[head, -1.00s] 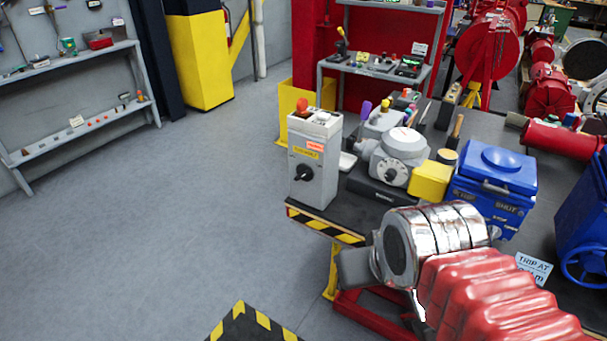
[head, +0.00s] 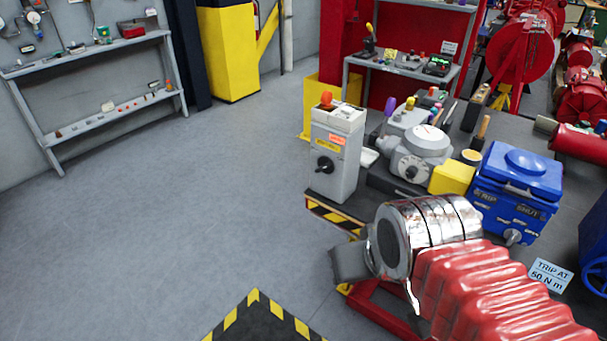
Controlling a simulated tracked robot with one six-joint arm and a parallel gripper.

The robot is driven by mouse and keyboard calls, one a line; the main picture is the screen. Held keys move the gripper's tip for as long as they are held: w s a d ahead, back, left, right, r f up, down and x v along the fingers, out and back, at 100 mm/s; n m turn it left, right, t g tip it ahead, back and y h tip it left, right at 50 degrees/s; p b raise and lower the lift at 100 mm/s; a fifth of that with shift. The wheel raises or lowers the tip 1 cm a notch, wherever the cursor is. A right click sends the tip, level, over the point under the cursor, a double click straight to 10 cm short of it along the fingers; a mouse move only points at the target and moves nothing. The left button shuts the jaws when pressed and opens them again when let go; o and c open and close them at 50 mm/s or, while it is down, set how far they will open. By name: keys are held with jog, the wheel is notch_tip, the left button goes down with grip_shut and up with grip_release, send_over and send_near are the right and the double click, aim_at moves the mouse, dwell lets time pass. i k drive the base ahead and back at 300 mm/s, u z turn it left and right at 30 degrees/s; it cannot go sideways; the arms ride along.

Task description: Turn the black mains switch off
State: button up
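The black mains switch (head: 324,164) is a round black rotary knob on the front of an upright grey box (head: 342,172). The box has a yellow label and an orange-red label above the knob and an orange button on top. It stands at the left corner of the dark workbench. My arm, with red bellows and a chrome wrist, reaches in from the lower right. My gripper (head: 352,264) shows only in part, as a dark grey piece left of the wrist. It is below the box in the picture, apart from the knob. Its fingertips are mostly hidden, and I see nothing held.
A grey valve actuator (head: 418,150), a yellow block (head: 452,178) and a blue box (head: 517,190) stand right of the switch box. The bench edge (head: 333,217) has black-and-yellow stripes. A striped dark mat (head: 262,322) lies on the floor. The floor at left is clear.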

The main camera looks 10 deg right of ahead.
aim_at(325, 165)
jog(key=u, duration=1.45)
jog(key=k, duration=0.65)
jog(key=u, duration=0.3)
jog(key=i, duration=1.05)
jog(key=z, duration=0.05)
